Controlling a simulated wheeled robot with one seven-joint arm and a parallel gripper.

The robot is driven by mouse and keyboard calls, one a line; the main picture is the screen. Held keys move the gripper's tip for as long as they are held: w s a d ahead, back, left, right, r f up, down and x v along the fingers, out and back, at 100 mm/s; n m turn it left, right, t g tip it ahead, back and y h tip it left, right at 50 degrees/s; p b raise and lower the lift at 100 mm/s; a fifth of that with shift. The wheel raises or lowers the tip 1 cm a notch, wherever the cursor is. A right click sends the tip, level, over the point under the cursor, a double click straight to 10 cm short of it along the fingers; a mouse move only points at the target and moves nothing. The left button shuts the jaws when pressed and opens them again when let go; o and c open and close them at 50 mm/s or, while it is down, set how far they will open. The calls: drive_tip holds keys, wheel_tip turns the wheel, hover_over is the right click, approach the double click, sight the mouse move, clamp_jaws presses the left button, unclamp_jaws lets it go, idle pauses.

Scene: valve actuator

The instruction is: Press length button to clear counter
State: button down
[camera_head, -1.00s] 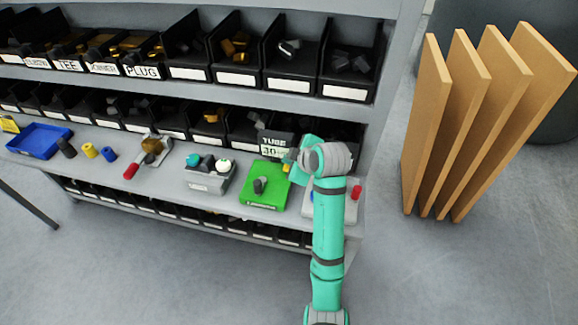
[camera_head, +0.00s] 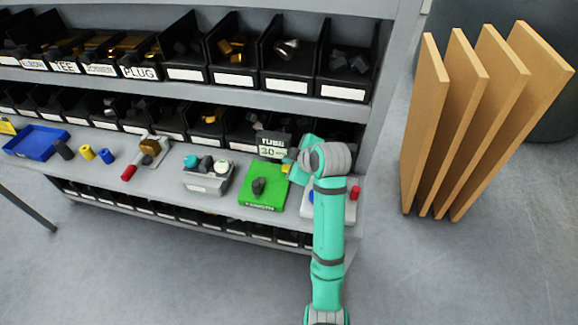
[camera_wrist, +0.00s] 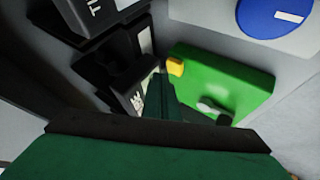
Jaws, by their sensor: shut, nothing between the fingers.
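A white panel (camera_head: 345,209) at the shelf's right end carries a blue button (camera_head: 310,197) and a red button (camera_head: 355,192), partly behind my arm. In the wrist view the blue button (camera_wrist: 280,14) is a large disc with a white mark at top right. A dark display (camera_head: 272,145) reading "TUBE" and a small number stands behind a green plate (camera_head: 266,200). My gripper (camera_head: 290,160) is shut and empty, beside the display and above the plate's back right corner. In the wrist view my gripper (camera_wrist: 162,82) appears near a yellow block (camera_wrist: 175,66). Which button is for length cannot be read.
The green plate bears a dark knob (camera_head: 258,186). To its left are a grey button box (camera_head: 208,178), a red-handled tool (camera_head: 130,172), small cylinders and a blue tray (camera_head: 36,142). Bins fill the shelves above and below. Brown boards (camera_head: 478,125) stand at right.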

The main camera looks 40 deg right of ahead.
drive_tip(key=shift+w+a, duration=0.1)
drive_tip(key=shift+a, duration=0.2)
drive_tip(key=shift+d, duration=0.25)
drive_tip(key=shift+f, duration=0.1)
drive_tip(key=shift+f, duration=0.35)
drive_tip(key=shift+a+f, duration=0.1)
drive_tip(key=shift+f, duration=0.4)
idle(0.9)
drive_tip(key=shift+r, duration=0.95)
